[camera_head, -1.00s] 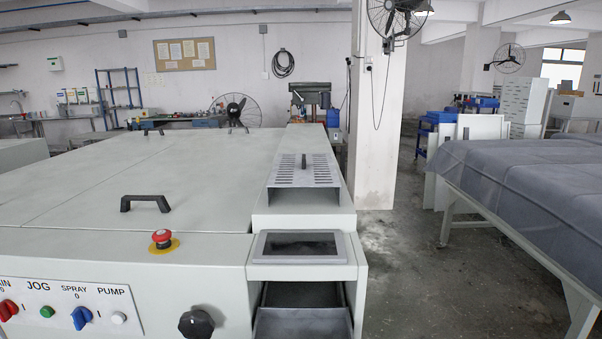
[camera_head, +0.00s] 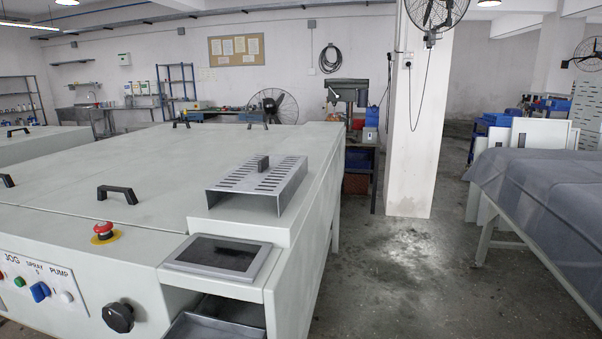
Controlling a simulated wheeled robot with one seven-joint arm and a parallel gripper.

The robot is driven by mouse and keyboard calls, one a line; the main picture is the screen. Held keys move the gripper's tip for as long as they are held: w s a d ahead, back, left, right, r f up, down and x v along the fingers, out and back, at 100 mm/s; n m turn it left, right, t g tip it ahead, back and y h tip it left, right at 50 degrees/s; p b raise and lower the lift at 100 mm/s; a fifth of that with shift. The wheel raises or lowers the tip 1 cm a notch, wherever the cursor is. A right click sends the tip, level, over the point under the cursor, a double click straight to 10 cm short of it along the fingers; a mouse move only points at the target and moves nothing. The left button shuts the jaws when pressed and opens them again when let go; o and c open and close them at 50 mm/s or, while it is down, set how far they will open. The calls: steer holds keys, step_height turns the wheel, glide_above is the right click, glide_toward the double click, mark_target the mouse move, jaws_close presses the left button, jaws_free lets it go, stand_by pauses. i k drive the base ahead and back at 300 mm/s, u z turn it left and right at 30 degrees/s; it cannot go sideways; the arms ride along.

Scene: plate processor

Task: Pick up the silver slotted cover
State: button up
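The silver slotted cover (camera_head: 258,186) sits on the raised right end of the large pale machine. It is a bent metal sheet with rows of slots on top and an open front edge. A dark upright handle (camera_head: 263,163) stands on the middle of its top. My gripper is not in view, and nothing touches the cover.
The pale machine (camera_head: 130,185) fills the left, with black lid handles (camera_head: 117,193), a red emergency button (camera_head: 103,230) and a black knob (camera_head: 118,317). A framed dark window (camera_head: 218,256) lies in front of the cover. Clear floor (camera_head: 410,270) runs right, towards a covered table (camera_head: 545,190).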

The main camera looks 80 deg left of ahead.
mark_target(280, 176)
steer(key=z, duration=0.05)
steer(key=i, duration=1.7)
steer(key=u, duration=2.4)
steer(key=i, duration=1.55)
steer(key=u, duration=1.9)
